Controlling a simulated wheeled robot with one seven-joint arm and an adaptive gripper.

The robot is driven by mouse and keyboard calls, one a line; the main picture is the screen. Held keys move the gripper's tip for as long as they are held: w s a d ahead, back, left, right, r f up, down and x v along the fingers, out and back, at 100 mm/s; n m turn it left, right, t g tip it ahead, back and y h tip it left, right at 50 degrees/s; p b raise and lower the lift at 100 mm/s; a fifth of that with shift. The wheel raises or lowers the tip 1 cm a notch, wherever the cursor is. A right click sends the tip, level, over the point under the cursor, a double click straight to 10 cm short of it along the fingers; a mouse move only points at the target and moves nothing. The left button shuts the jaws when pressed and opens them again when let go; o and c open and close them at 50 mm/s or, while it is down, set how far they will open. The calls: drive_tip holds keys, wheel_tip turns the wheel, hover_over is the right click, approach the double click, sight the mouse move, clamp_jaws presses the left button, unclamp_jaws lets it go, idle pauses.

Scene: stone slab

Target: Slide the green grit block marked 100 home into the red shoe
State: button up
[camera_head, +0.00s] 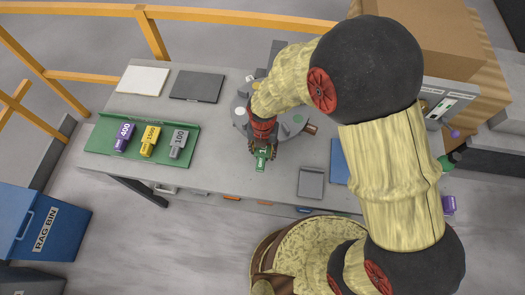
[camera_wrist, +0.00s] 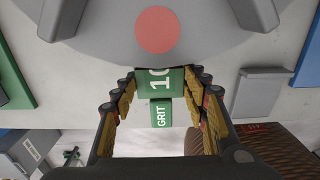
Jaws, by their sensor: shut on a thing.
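The green grit block (camera_head: 261,163) is in my gripper. In the wrist view the block (camera_wrist: 160,82) shows "10" and "GRIT" in white, and the rest of its number is hidden. My gripper (camera_wrist: 160,88) is shut on it, one finger on each side. The block's far end meets or passes under the edge of a grey round head (camera_wrist: 80,38), at the side with a red dot (camera_wrist: 155,29). I cannot tell how deep it sits. In the head view my gripper (camera_head: 262,146) and arm hide much of the grey head (camera_head: 240,115).
A green tray (camera_head: 100,149) at the left holds a purple 400 block (camera_head: 124,137), a yellow 1500 block (camera_head: 150,140) and a grey 100 block (camera_head: 179,144). A grey tray (camera_head: 311,182) lies to the right. White (camera_head: 143,80) and dark (camera_head: 197,86) plates lie behind.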

sight(262, 159)
drive_tip(key=shift+w, duration=0.4)
idle(0.5)
drive_tip(key=shift+s+r, duration=0.15)
drive_tip(key=shift+s, duration=0.05)
drive_tip(key=shift+s+a+p, duration=0.15)
drive_tip(key=shift+s+p, duration=0.2)
drive_tip(key=shift+s, duration=1.35)
